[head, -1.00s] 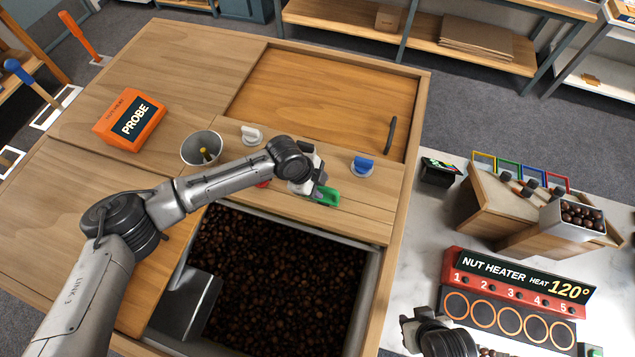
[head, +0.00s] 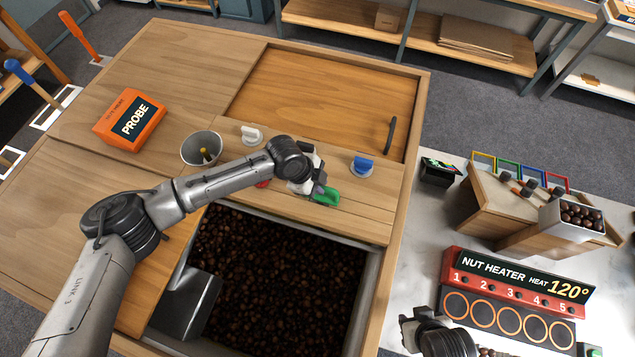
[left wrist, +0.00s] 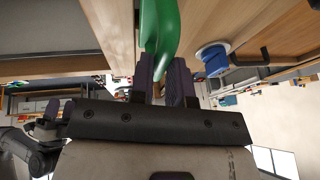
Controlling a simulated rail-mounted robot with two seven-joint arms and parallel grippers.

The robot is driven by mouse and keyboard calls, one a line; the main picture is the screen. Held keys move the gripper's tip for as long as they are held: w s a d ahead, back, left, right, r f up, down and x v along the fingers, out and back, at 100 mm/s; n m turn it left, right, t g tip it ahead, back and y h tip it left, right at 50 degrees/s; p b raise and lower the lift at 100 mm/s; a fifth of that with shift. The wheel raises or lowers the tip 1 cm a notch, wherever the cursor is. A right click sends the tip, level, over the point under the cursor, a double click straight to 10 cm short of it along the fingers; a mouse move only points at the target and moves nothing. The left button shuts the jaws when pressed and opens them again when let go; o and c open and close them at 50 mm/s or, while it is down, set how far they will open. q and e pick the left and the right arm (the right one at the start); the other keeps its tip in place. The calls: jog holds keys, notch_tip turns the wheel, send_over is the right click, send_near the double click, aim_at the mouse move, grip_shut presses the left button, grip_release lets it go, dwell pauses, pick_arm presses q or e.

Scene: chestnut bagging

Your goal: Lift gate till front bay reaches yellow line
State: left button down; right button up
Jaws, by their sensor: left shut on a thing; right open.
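My left gripper (head: 318,188) is shut on a green handle (head: 327,198) on the wooden strip behind the open front bay. In the left wrist view the green handle (left wrist: 160,30) rises between the two dark fingers (left wrist: 160,88). The front bay (head: 371,290) holds a broad bed of dark chestnuts (head: 275,275). I cannot make out the gate panel itself or a yellow line. My right gripper (head: 408,328) is open at the bottom, over the pale counter, with its tips partly cut by its own wrist.
White (head: 251,135) and blue (head: 363,166) handles stand on the same strip; a red one is mostly hidden by my arm. A metal cup (head: 202,148) and an orange probe box (head: 129,119) are at the left. The nut heater (head: 515,285) stands on the right counter.

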pick_arm(q)
notch_tip(320, 180, up, 7)
jog(key=p, duration=0.4)
jog(key=c, duration=1.1)
grip_release()
jog(key=shift+f, duration=0.1)
jog(key=w+b+v, duration=0.1)
jog(key=b+v, duration=0.1)
jog(key=v, duration=1.1)
jog(key=shift+s+a+r, duration=0.15)
jog(key=shift+s+r, duration=0.25)
jog(key=shift+s, duration=0.1)
